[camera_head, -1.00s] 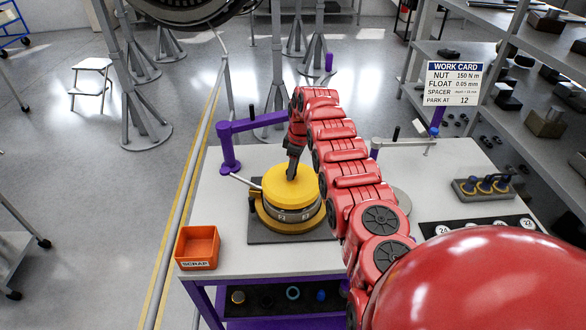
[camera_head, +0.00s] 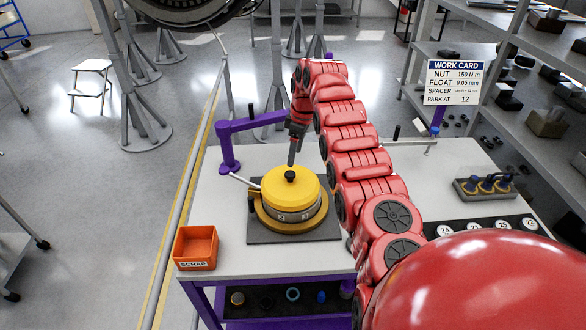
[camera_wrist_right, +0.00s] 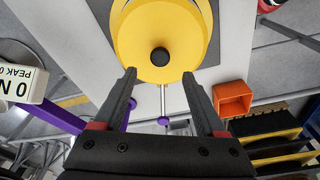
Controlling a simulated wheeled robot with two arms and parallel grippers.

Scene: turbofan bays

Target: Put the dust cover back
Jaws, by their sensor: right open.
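The yellow dust cover (camera_head: 290,184), a round disc with a black knob (camera_head: 290,176) on top, sits on the round fixture (camera_head: 291,212) on the table. The cover looks level. In the right wrist view the yellow cover (camera_wrist_right: 159,22) and its black knob (camera_wrist_right: 160,56) lie beyond the fingertips. My right gripper (camera_head: 291,160) is just above the knob; its two fingers show apart and empty in the right wrist view (camera_wrist_right: 160,80). The knob is clear of the fingers. My left gripper is not in view.
An orange scrap bin (camera_head: 196,247) stands at the table's front left corner. A purple arm (camera_head: 229,145) stands behind the fixture. A work card (camera_head: 453,82) and a tray of blue-topped parts (camera_head: 487,186) are on the right. The table left of the fixture is mostly clear.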

